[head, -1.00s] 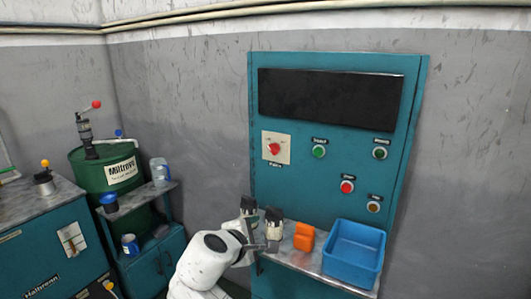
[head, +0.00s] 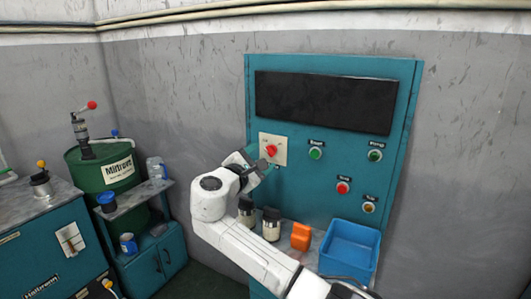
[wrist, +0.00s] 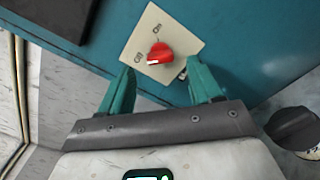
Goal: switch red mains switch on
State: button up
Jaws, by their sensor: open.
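The red mains switch (head: 271,150) is a rotary knob on a cream plate on the teal panel's left side. In the wrist view the red knob (wrist: 160,52) has a white mark on its left side, towards the "Off" label; "On" is printed above the knob in that picture. My gripper (head: 262,160) is just in front of the plate in the head view. In the wrist view my gripper (wrist: 160,70) has its two teal fingers apart, pointing at the plate, with the knob ahead of the gap. Nothing is between the fingers; contact with the knob cannot be told.
The panel has green buttons (head: 316,153), a red button (head: 343,188) and a dark screen (head: 325,101). On the shelf below are two dark-topped jars (head: 271,226), an orange block (head: 301,236) and a blue bin (head: 349,250). The wall right of the panel is clear.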

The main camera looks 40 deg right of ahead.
aim_at(268, 153)
jog(key=shift+x, duration=1.7)
jog(key=shift+c, duration=0.5)
jog(key=c, duration=0.9)
jog(key=shift+c, duration=0.2)
